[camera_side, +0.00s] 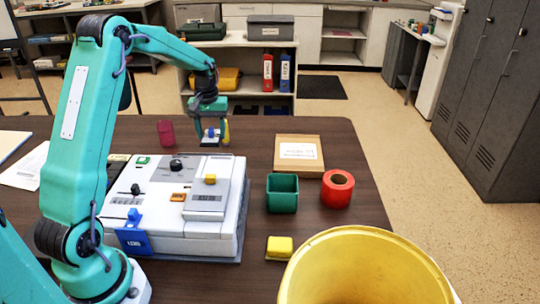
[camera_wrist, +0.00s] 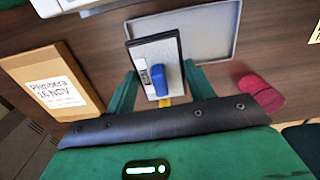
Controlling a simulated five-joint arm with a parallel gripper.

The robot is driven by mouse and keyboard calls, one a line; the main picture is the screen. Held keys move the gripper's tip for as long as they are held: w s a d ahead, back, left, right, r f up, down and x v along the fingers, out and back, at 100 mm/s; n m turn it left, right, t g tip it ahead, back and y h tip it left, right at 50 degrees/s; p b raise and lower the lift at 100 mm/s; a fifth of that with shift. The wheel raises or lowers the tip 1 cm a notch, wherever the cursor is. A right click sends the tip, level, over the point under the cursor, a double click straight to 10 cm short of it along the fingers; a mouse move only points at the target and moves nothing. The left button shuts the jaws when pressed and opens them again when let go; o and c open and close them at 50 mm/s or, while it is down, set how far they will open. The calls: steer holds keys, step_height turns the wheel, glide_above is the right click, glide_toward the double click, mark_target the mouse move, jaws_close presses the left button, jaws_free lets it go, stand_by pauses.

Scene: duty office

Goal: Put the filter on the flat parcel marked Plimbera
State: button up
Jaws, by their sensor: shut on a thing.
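A grey rectangular plate with a dark edge and a blue knob, which I take to be the filter (camera_wrist: 172,48), is held at my gripper (camera_wrist: 162,88). My gripper is shut on it. In the side view the filter (camera_side: 210,141) shows below my gripper (camera_side: 210,130), behind the white machine; how high it is above the table is hard to tell. The flat brown parcel (camera_wrist: 88,87) has a white label reading "Plimbera 16 NOV" and lies at the left of the wrist view. In the side view the parcel (camera_side: 314,166) lies right of my gripper, its top bare apart from the label.
A grey tray (camera_wrist: 224,28) lies beyond the filter. A pink cup (camera_side: 166,133) stands left of my gripper. The white machine (camera_side: 165,225) fills the table's front left. A green container (camera_side: 282,195) and red roll (camera_side: 337,190) stand in front of the parcel. A yellow bin (camera_side: 365,255) is nearest.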

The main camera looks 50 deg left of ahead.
steer(key=w+d+r, duration=0.1)
steer(key=w+d, duration=0.3)
steer(key=d, duration=0.5)
steer(key=w+d+r, duration=0.1)
steer(key=w+d, duration=0.3)
steer(key=d, duration=0.6)
steer(key=w+d+r, duration=0.2)
steer(key=w+d, duration=0.2)
steer(key=d, duration=0.5)
steer(key=shift+d, duration=0.15)
steer(key=shift+f, duration=0.15)
glide_above(290, 161)
step_height(290, 161, down, 7)
steer(key=shift+r, duration=0.1)
steer(key=shift+f, duration=2.05)
steer(key=shift+f, duration=0.1)
